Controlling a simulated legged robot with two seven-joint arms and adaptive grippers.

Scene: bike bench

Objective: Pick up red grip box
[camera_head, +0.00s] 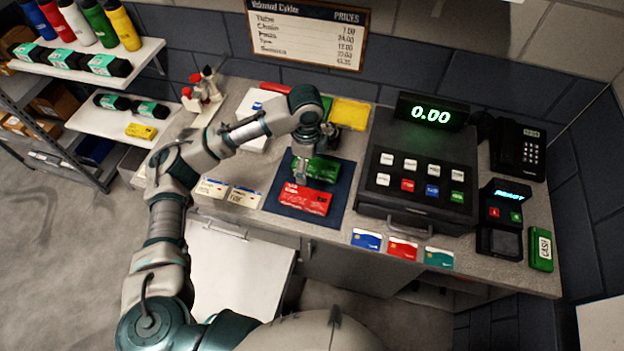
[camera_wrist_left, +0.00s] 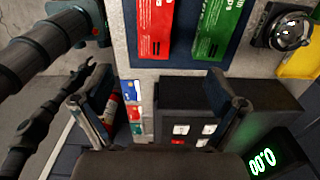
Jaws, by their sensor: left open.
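The red grip box (camera_head: 305,199) lies flat on a dark blue mat (camera_head: 271,203) on the counter, nearest the front edge. A green box (camera_head: 322,168) lies just behind it on the same mat. My left gripper (camera_head: 302,178) is open and empty above the mat, close over the two boxes, partly covering the green one. In the left wrist view the red box (camera_wrist_left: 157,28) and the green box (camera_wrist_left: 216,30) lie side by side at the top, beyond the open left fingers (camera_wrist_left: 148,90).
A cash register (camera_head: 420,170) stands right of the mat, with a card terminal (camera_head: 500,220) beyond it. Several cards (camera_head: 403,248) lie along the front edge. A yellow item (camera_head: 350,113) is behind.

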